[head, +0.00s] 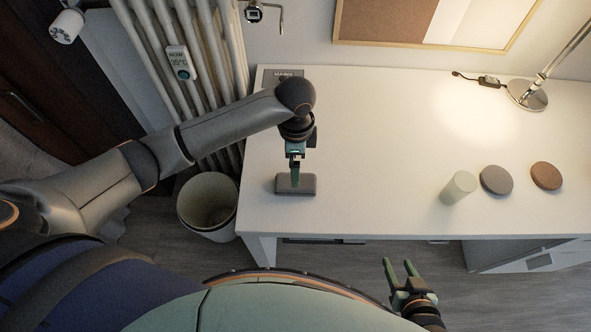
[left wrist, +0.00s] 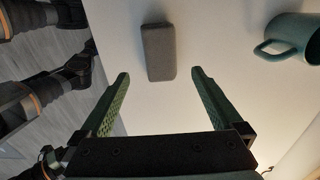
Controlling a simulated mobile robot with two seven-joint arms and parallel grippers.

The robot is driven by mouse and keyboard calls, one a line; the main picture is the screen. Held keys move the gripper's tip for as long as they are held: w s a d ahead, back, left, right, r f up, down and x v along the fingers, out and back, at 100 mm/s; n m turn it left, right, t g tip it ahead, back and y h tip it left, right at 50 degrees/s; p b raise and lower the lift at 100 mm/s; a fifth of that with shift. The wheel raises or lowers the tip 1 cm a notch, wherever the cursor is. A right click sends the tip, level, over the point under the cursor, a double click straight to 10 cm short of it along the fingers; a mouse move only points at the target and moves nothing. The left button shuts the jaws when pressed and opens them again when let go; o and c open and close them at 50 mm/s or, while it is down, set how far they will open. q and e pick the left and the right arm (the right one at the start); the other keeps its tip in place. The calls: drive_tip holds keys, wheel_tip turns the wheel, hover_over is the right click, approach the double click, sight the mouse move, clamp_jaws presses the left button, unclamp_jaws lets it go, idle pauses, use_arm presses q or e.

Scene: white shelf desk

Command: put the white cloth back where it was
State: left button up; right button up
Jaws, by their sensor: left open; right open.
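I cannot make out a white cloth in either view. My left gripper (head: 295,178) is open above the left part of the white desk, over a grey block (head: 308,188). In the left wrist view the grey block (left wrist: 158,48) lies ahead of the open fingertips (left wrist: 159,74), roughly centred between them, with nothing held. My right gripper (head: 397,263) is open and empty, in front of the desk's front edge.
A bin (head: 208,204) stands left.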

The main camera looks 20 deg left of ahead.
use_arm(q)
wheel_tip(320, 180, up, 4)
